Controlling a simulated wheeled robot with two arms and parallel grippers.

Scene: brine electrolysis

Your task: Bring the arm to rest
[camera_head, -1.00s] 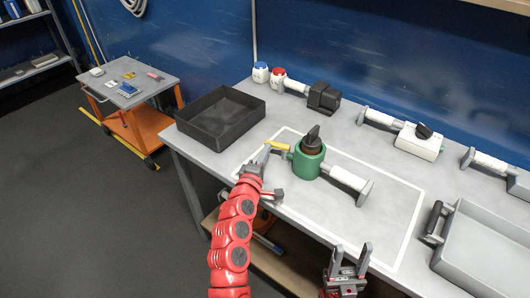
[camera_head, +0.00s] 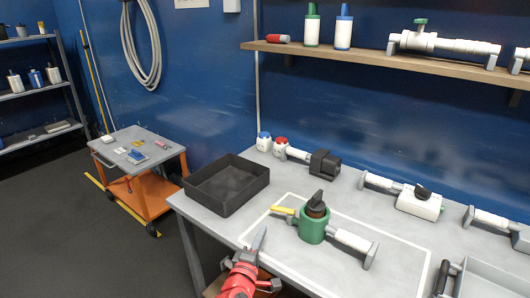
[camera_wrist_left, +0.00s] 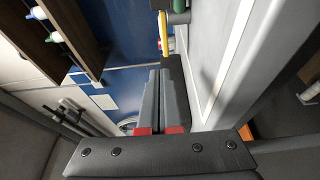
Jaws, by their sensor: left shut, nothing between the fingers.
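My left gripper (camera_head: 262,232) is shut and empty at the bench's front edge, in front of the green device. Its closed grey fingers (camera_wrist_left: 159,76) point forward in the left wrist view. The red left arm (camera_head: 238,283) comes up from the bottom of the head view; most of it is below the frame. The green device (camera_head: 312,229) has a black knob, a yellow lever (camera_head: 284,211) and a white pipe (camera_head: 350,240). It stands inside a white outline on the bench, apart from the gripper. My right gripper is not visible.
The grey bench (camera_head: 258,225) carries a black open tray (camera_head: 228,208) at left, a white box with a black knob (camera_head: 419,203), and a grey tray (camera_head: 485,280) at right. A shelf (camera_head: 360,56) hangs above. An orange cart (camera_head: 152,193) stands on open floor at left.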

